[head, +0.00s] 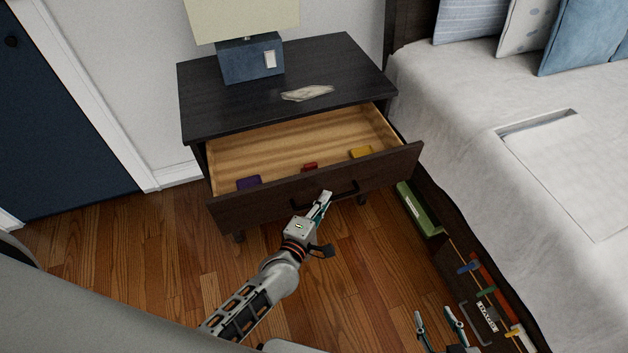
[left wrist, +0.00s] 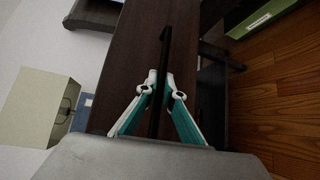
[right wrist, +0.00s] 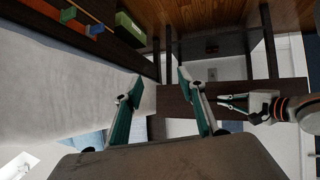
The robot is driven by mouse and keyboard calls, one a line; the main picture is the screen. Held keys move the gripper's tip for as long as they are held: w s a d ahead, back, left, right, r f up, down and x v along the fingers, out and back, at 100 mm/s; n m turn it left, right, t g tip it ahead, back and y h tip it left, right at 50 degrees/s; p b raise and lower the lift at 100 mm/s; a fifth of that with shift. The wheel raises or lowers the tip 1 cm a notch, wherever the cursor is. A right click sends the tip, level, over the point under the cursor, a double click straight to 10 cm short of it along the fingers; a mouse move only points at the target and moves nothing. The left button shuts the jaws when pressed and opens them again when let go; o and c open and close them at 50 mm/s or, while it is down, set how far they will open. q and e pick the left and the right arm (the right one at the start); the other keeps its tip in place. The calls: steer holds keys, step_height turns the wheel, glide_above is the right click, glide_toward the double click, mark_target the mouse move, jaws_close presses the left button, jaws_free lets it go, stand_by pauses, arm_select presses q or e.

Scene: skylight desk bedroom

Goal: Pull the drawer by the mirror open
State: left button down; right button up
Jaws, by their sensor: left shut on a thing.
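The dark wooden drawer (head: 310,187) of the nightstand is pulled well out, its pale wood inside showing. Its black bar handle (head: 345,189) is on the front panel. My left gripper (head: 325,197) is shut on the handle; in the left wrist view the teal-padded fingers (left wrist: 158,92) press on both sides of the black bar (left wrist: 163,60). My right gripper (head: 437,318) is open and empty, low beside the bed; its fingers stand apart in the right wrist view (right wrist: 160,85). No mirror can be made out for sure; a pale flat item (head: 307,93) lies on the nightstand top.
A lamp (head: 250,58) stands on the nightstand. The bed (head: 470,130) is at the right, with a green box (head: 418,207) below its edge. Wooden floor (head: 160,240) is clear at the left.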

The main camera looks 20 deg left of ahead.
arm_select(q)
steer(key=s+d, duration=0.3)
steer(key=s, duration=0.2)
steer(key=shift+d+p, duration=0.2)
steer(key=shift+p, duration=0.2)
steer(key=c, duration=2.4)
jaws_free()
steer(key=shift+c, duration=0.2)
steer(key=v, duration=1.2)
